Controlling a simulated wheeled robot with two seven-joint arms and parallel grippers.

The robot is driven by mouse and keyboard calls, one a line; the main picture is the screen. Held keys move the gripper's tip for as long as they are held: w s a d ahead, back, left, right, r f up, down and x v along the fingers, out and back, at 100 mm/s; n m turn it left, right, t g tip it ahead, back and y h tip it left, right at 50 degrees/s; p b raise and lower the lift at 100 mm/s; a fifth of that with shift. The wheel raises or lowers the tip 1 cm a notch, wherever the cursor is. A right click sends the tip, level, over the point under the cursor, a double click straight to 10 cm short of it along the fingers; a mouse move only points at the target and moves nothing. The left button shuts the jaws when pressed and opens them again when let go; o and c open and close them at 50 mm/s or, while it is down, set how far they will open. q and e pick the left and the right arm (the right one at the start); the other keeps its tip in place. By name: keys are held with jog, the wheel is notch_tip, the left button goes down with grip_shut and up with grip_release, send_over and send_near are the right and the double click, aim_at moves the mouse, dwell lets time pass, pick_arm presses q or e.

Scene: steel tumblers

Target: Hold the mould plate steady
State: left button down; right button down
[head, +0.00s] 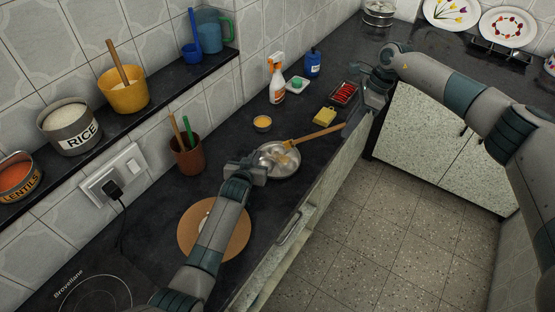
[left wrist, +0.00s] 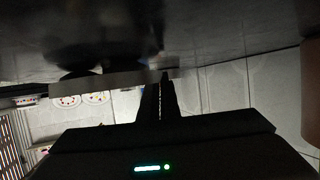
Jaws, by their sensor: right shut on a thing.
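No thing clearly marked as a mould plate shows; a shallow round steel dish (head: 281,163) stands on the dark worktop with pale yellowish pieces in it. My left gripper (head: 258,170) is at its left rim. In the left wrist view its fingers (left wrist: 160,92) are nearly together, with the grey rim (left wrist: 110,82) running between them. A wooden handle (head: 318,136) slants from the dish up to the right. My right gripper (head: 352,122) is shut at the handle's far end. The handle's lower end lies over the dish.
A round brown board (head: 188,230) lies partly under my left arm. A small yellow bowl (head: 262,123), a yellow sponge (head: 325,116), a red-filled tray (head: 343,93) and a spray bottle (head: 277,84) stand behind the dish. The worktop's front edge runs close by on the right.

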dwell(0.4)
pick_arm(q)
jog(key=c, duration=1.9)
grip_release()
jog(key=shift+c, duration=0.2)
jog(key=shift+v, duration=5.95)
